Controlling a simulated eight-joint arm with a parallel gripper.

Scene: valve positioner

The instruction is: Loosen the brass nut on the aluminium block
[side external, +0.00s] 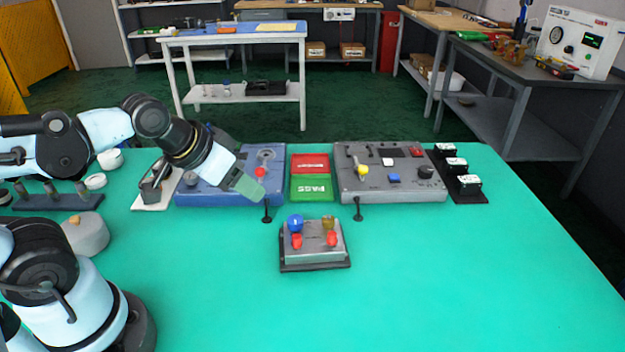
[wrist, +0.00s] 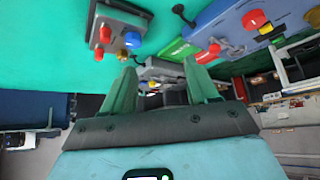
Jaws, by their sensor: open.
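The aluminium block (side external: 312,256) sits on a dark base on the green table, in the middle of the side view. The brass nut (side external: 328,222) stands on its far right part. A blue knob (side external: 295,223) is to the left of the nut, and two red caps (side external: 332,239) stand nearer the front. The wrist view shows the block (wrist: 118,20) at the upper left, outside the jaws. My gripper (side external: 249,188) is open and empty, above the blue panel, left of and behind the block. Its two green fingers (wrist: 160,82) are spread apart in the wrist view.
A blue panel (side external: 190,193) with a red knob, red and green PASS trays (side external: 310,188), and a grey control panel (side external: 400,187) line the back. Two small black levers (side external: 267,211) stand behind the block. The table right of and before the block is clear.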

